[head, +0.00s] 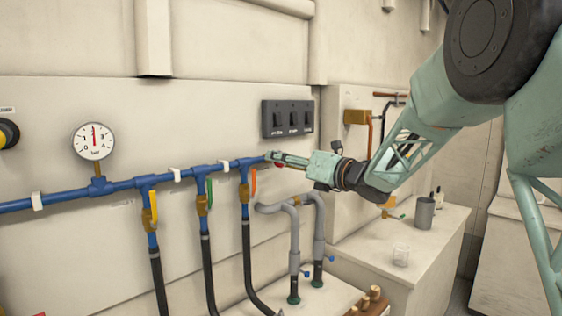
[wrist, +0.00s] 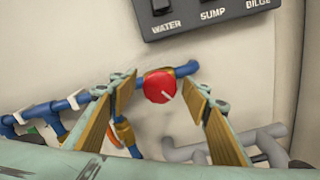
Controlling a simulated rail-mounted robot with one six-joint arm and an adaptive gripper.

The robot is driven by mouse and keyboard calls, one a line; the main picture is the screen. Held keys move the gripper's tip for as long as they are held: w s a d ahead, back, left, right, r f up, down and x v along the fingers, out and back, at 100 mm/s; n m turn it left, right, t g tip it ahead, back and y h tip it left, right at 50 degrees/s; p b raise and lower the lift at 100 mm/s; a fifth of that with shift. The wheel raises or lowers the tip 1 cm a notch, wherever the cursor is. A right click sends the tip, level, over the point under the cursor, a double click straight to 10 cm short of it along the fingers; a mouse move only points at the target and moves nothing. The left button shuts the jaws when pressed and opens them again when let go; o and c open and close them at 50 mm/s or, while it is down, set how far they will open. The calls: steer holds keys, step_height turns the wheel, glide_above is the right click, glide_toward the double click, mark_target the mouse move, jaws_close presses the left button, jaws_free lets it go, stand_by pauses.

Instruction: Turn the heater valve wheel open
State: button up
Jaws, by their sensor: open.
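The heater valve wheel is a round red knob (wrist: 159,87) with a white mark at its lower right, on a brass fitting at the right end of the blue pipe (wrist: 92,92). In the head view only a bit of red (head: 281,165) shows, mostly hidden behind my gripper (head: 272,157). In the wrist view my gripper (wrist: 148,89) is open, with one wood-coloured finger pad on each side of the red wheel. Gaps show between the pads and the wheel; whether the fingertips reach its depth I cannot tell.
A black switch panel (head: 288,118) is on the wall just above the wheel. An orange-handled valve (head: 253,183) hangs left of it. Grey pipes (head: 292,235) stand below. A pressure gauge (head: 93,141) is farther left. A counter (head: 400,246) holds a grey cup and a glass.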

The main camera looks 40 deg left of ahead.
steer(key=s+d, duration=0.1)
steer(key=d, duration=1)
steer(key=shift+s+d, duration=0.2)
steer(key=shift+d, duration=0.1)
stand_by(0.3)
